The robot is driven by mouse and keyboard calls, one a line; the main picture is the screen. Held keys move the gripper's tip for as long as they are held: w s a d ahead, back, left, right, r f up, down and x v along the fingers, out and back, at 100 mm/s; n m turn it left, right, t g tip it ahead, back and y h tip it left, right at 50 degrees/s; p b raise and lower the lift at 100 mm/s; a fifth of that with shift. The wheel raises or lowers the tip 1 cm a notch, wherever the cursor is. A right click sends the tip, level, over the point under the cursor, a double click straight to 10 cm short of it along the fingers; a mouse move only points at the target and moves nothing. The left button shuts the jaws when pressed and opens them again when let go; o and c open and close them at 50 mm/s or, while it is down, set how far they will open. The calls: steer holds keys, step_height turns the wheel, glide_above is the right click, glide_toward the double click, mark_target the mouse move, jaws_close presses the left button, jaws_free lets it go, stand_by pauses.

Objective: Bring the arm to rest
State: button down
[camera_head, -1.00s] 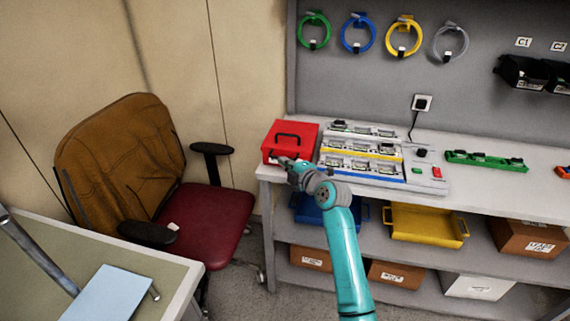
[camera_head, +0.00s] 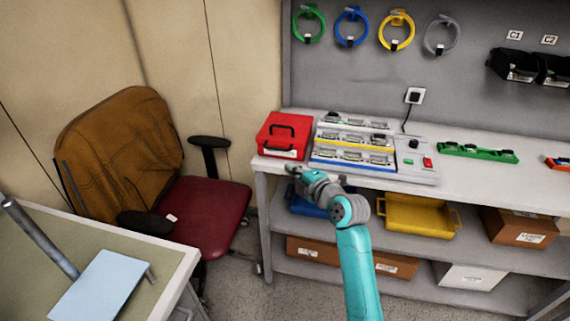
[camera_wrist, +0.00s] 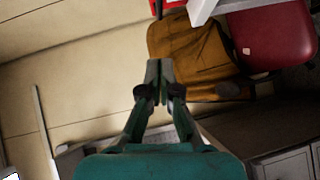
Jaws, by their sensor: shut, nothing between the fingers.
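My gripper (camera_head: 291,169) is at the end of my teal arm, just in front of the bench's left front edge, below the red box. In the wrist view my gripper (camera_wrist: 158,66) has its fingers together with nothing between them. The brown and red office chair shows beyond the fingertips there.
A red box (camera_head: 284,136) and a rack of modules (camera_head: 352,143) stand on the grey bench (camera_head: 471,178). Blue and yellow trays (camera_head: 418,215) sit on the shelf below. The chair (camera_head: 121,148) and a desk (camera_head: 176,259) are at left. Open floor lies between desk and bench.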

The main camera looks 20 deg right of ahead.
steer(key=s+a+f+m+h, duration=0.1)
steer(key=s+a+f+m, duration=0.1)
steer(key=s+f+m, duration=0.5)
steer(key=s+a+f+h, duration=0.15)
steer(key=s+f, duration=0.35)
steer(key=s, duration=0.6)
steer(key=s+a+f+m+h, duration=0.15)
steer(key=s+f+m, duration=0.25)
steer(key=s+f, duration=0.4)
steer(key=s+a+r+m, duration=0.1)
steer(key=s+r+m, duration=0.1)
steer(key=s, duration=0.8)
steer(key=s+a+r+m, duration=0.1)
steer(key=s+r+m, duration=0.2)
steer(key=s, duration=0.7)
steer(key=s+a+r+m+g+y, duration=0.1)
steer(key=s+r+m, duration=0.1)
steer(key=s, duration=0.8)
steer(key=shift+s+a+r, duration=0.25)
steer(key=shift+a+r, duration=0.15)
steer(key=shift+r, duration=0.3)
